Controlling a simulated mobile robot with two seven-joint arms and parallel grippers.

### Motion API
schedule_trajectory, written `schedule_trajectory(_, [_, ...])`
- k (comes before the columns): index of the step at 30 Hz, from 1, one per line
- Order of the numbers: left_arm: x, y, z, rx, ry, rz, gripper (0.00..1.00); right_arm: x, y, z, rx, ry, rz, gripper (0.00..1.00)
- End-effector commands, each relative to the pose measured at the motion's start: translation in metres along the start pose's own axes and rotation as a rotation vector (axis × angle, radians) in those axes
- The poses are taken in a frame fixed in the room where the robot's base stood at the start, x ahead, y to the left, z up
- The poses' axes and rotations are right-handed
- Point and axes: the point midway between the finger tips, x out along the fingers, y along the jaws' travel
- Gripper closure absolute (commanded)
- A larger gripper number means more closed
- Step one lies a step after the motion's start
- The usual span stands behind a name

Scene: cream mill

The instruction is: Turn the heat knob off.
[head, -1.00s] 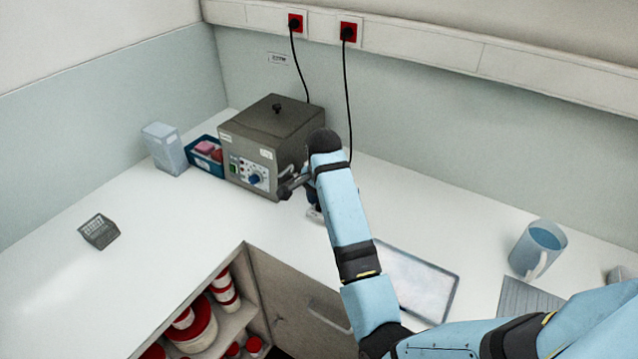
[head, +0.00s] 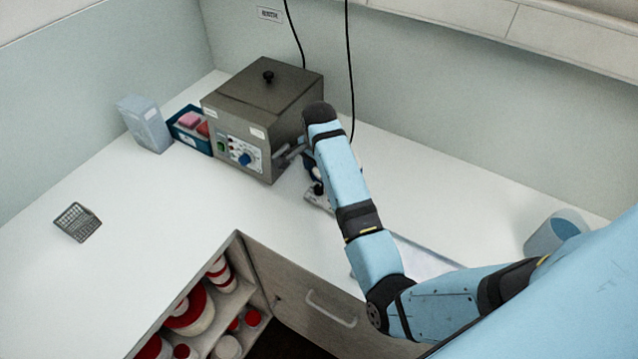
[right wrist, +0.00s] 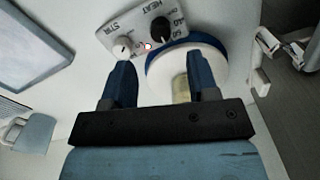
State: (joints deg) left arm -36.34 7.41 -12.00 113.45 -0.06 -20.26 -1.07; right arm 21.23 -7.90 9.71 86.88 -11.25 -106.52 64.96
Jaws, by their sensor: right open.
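The heat knob (right wrist: 160,29) is black and sits beside the word HEAT on the grey panel of a stirrer hotplate (right wrist: 134,27) in the right wrist view. A white stir knob (right wrist: 122,49) is beside it. My right gripper (right wrist: 160,66) is open, its two blue fingers apart, with the heat knob beyond the fingertips and apart from them. A white round plate (right wrist: 215,70) lies beneath the right finger. In the head view the hotplate (head: 315,198) is mostly hidden by my right forearm, as is the gripper. The knob's setting is too small to read. My left gripper is not in view.
A grey lidded box (head: 245,115) with a blue dial stands left of the hotplate. A blue tub (head: 180,140) and a pale carton (head: 145,125) are farther left. A blue mug (head: 556,230) stands right, past a flat tray (head: 425,255). The left counter is mostly clear.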

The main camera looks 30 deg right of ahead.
Motion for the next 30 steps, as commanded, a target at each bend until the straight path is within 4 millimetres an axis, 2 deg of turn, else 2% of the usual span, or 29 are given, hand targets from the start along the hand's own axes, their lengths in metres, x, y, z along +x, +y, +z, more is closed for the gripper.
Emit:
schedule_trajectory(3, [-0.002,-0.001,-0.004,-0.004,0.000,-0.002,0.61,0.025,0.001,0.000,0.000,0.000,0.005,0.46])
schedule_trajectory(10, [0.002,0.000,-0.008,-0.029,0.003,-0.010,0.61,0.058,0.001,0.000,-0.001,0.000,0.002,0.46])
schedule_trajectory(15, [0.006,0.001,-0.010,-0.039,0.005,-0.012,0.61,0.067,0.000,0.000,0.000,0.000,0.000,0.46])
schedule_trajectory(23, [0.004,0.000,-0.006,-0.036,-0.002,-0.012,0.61,0.068,0.000,0.000,0.000,0.000,0.000,0.46])
schedule_trajectory(27, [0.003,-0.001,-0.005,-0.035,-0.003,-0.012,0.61,0.068,0.000,0.000,0.000,0.000,0.000,0.78])
schedule_trajectory(29, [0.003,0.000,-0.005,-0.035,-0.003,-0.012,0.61,0.068,0.000,0.000,0.000,0.000,0.000,0.92])
schedule_trajectory(30, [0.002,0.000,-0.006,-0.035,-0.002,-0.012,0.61,0.068,0.000,0.000,0.000,0.000,0.000,0.95])
